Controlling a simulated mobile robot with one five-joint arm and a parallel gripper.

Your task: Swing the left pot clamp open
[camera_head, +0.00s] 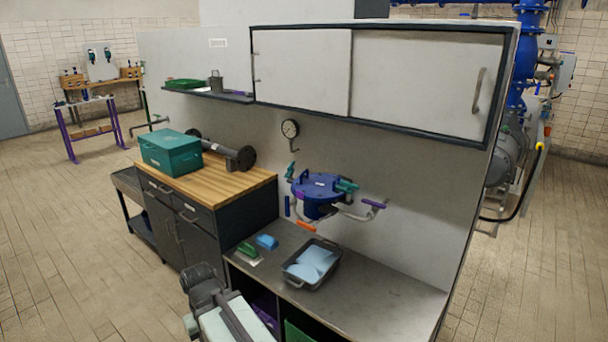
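The blue pot (318,192) is mounted at the wall above the grey metal bench. Its round blue lid appears to be down on it. A teal-tipped part (290,170) and an upright blue handle (287,206) show at its left side. I cannot tell which of these belongs to the left clamp. A teal part (346,186) sits at the lid's right edge. My dark grey gripper end (203,283) is low at the bottom left, in front of the bench and well apart from the pot. Its fingers cannot be made out.
A purple-handled pipe (374,203) and an orange handle (306,226) stick out near the pot. A dark tray with blue cloths (312,264) stands below it. A green brush (247,250) and blue block (267,242) lie left. The bench's right part is clear. A cabinet (420,80) hangs above.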

